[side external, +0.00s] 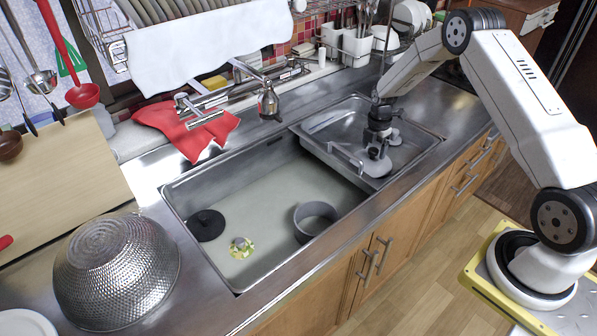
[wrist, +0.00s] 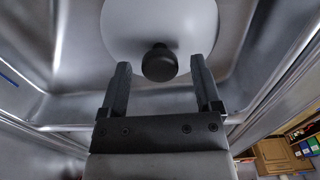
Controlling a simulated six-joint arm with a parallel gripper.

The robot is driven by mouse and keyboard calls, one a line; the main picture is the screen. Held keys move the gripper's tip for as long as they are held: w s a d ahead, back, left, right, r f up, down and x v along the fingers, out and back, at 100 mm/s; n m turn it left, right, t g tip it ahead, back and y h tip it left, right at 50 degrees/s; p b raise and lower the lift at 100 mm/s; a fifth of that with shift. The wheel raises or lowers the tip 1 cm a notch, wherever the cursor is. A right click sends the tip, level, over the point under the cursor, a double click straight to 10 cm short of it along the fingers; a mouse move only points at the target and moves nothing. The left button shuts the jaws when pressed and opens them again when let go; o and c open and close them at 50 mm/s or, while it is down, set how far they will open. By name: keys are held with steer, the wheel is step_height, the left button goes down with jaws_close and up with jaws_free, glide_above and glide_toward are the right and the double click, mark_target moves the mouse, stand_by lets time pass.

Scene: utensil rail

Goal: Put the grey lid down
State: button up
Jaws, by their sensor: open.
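The grey lid (wrist: 195,28) is a pale round disc with a black knob (wrist: 159,63) in the wrist view. It appears to rest in the steel tray (side external: 420,135) at the right end of the sink; in the side view my gripper partly hides it. My gripper (wrist: 160,66) is open, with one finger on each side of the knob and a gap visible at both sides. In the side view my gripper (side external: 377,148) is low over the tray. I cannot tell whether it touches the lid.
A grey pot (side external: 316,221), a black disc (side external: 206,225) and food scraps (side external: 241,247) are in the sink basin. A steel colander (side external: 115,270) stands at the left. The faucet (side external: 203,112) and a red cloth (side external: 185,125) are behind the basin.

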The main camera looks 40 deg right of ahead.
mark_target(373, 151)
step_height(373, 151, up, 11)
stand_by(0.5)
stand_by(0.5)
steer(key=s+a+r+m+t, duration=0.1)
steer(key=s+a+r+m, duration=0.25)
steer(key=a, duration=0.25)
steer(key=s+a+r+m, duration=0.2)
steer(key=a+m, duration=0.3)
steer(key=a, duration=0.2)
steer(key=s+a+m+t, duration=0.1)
steer(key=s+a+m, duration=0.8)
steer(key=s, duration=0.5)
steer(key=shift+a+r+t, duration=0.3)
steer(key=shift+r, duration=0.1)
